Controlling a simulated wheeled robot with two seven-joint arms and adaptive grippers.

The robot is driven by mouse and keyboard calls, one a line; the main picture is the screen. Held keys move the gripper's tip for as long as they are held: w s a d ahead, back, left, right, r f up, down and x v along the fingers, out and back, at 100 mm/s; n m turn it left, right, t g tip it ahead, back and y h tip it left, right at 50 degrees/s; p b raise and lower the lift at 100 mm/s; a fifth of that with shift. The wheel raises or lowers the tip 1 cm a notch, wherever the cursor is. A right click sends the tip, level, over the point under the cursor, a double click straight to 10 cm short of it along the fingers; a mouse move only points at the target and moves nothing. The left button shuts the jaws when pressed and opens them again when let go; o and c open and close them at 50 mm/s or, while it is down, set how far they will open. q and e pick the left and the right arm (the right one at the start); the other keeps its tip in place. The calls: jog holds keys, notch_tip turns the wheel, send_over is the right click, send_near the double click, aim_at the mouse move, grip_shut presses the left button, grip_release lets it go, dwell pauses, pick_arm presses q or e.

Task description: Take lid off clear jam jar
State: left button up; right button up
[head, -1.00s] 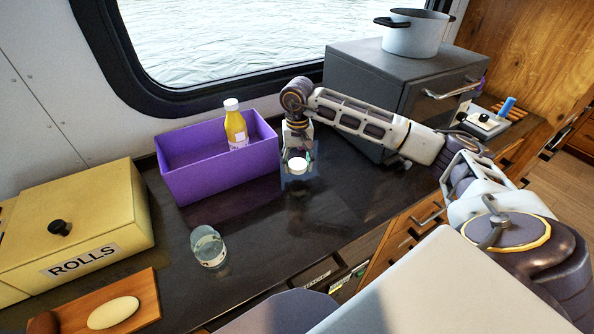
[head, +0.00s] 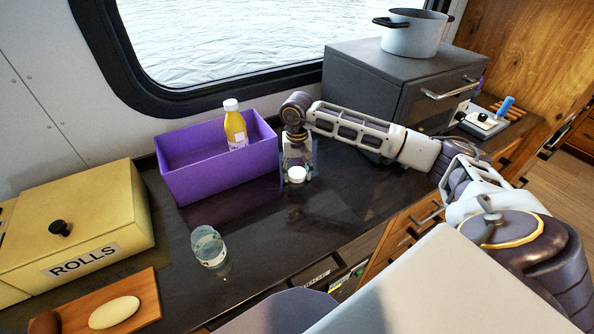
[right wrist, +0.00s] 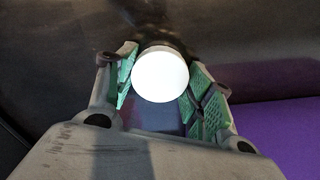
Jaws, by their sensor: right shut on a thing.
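A clear jar (head: 208,248) with a pale label stands upright on the dark counter at the left of centre in the head view. Its top looks uncovered. My right gripper (head: 297,172) is low over the counter, in front of the purple box's right end, apart from the jar. It is shut on a white round lid (head: 297,175). In the right wrist view the lid (right wrist: 160,75) sits between the green finger pads. I cannot tell whether the lid touches the counter. My left gripper is not in view.
A purple box (head: 220,165) holds an orange bottle (head: 236,128). A yellow rolls bin (head: 75,225) and a wooden board (head: 140,300) are at the left. A grey oven (head: 400,85) bearing a pot (head: 410,35) stands at the right. The counter between jar and gripper is clear.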

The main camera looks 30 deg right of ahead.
aim_at(297, 172)
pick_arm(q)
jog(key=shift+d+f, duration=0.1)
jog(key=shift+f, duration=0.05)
pick_arm(e)
jog(key=shift+f, duration=0.15)
jog(key=o, duration=1.1)
jog(key=shift+o, duration=0.2)
jog(key=shift+r, duration=0.3)
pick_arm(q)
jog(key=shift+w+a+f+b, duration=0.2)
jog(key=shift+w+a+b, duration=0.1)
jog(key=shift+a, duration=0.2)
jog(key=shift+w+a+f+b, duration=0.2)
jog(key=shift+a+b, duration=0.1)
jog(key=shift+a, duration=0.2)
pick_arm(e)
notch_tip(297, 172, up, 12)
jog(key=shift+f, duration=0.15)
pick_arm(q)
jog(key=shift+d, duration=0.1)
